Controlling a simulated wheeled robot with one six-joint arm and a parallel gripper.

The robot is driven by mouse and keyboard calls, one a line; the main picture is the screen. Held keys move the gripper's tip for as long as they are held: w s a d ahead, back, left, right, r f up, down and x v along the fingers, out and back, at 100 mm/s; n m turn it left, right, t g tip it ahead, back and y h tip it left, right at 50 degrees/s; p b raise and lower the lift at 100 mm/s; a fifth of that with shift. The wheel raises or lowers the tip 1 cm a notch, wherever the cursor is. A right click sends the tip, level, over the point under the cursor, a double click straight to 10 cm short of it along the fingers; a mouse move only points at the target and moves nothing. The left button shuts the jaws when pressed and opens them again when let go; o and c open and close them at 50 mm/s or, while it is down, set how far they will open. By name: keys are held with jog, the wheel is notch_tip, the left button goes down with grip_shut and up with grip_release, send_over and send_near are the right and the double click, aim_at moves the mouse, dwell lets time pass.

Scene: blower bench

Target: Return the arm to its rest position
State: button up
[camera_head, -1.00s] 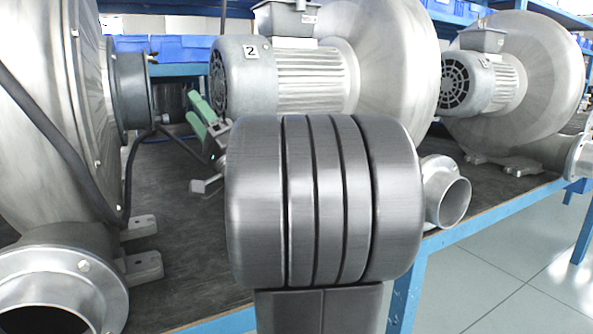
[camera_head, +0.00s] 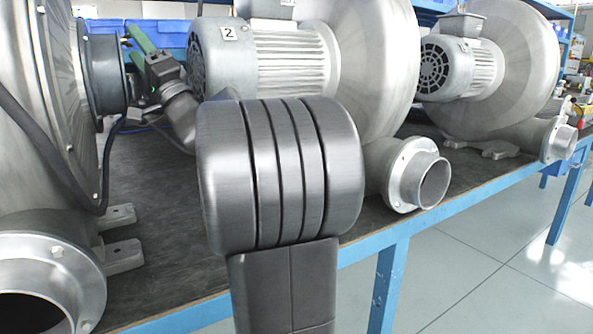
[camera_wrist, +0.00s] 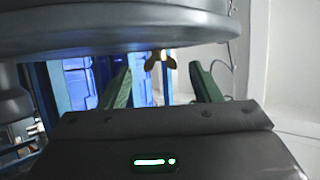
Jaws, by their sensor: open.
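My gripper shows in the head view (camera_head: 134,36) at the upper left, with green fingers pointing up and left, beside the dark round hub of the left blower (camera_head: 98,75). My arm's large grey joint fills the middle of that view and hides part of the bench. In the wrist view my gripper (camera_wrist: 160,80) has its two green fingers well apart, with nothing clearly held. A small brownish winged part (camera_wrist: 161,60) shows in the gap between them, and I cannot tell how far off it is.
A blower marked 2 (camera_head: 290,60) stands behind my arm, its outlet pipe (camera_head: 420,180) at the bench edge. Another blower (camera_head: 500,70) stands at the right. A black cable (camera_head: 45,150) hangs by the left blower. A large grey rounded body (camera_wrist: 120,30) overhangs my gripper. Floor at right is clear.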

jog(key=p+v, duration=0.1)
jog(key=v, duration=1.3)
jog(key=b+x, duration=0.1)
jog(key=x, duration=1.3)
jog(key=shift+s+d+r+m+t+h, duration=0.1)
jog(key=shift+s+m+t+h, duration=0.1)
jog(key=shift+m+h, duration=0.15)
jog(key=shift+s+d+r+m+t+h, duration=0.1)
jog(key=shift+m+t+h, duration=0.1)
jog(key=shift+m+h, duration=0.15)
jog(key=shift+r+m+h, duration=0.2)
jog(key=shift+m+h, duration=1.2)
jog(key=shift+h, duration=0.4)
jog(key=shift+s+r+m+h+p, duration=0.15)
jog(key=shift+r+m+h+p, duration=0.2)
jog(key=shift+m+h+p, duration=0.55)
jog(key=shift+h+p, duration=0.3)
jog(key=shift+p, duration=0.15)
jog(key=p, duration=0.2)
jog(key=h+p, duration=0.1)
jog(key=p, duration=0.1)
jog(key=shift+d+r+m+g+h, duration=0.1)
jog(key=shift+r+m+g+h, duration=0.2)
jog(key=shift+r+g, duration=0.1)
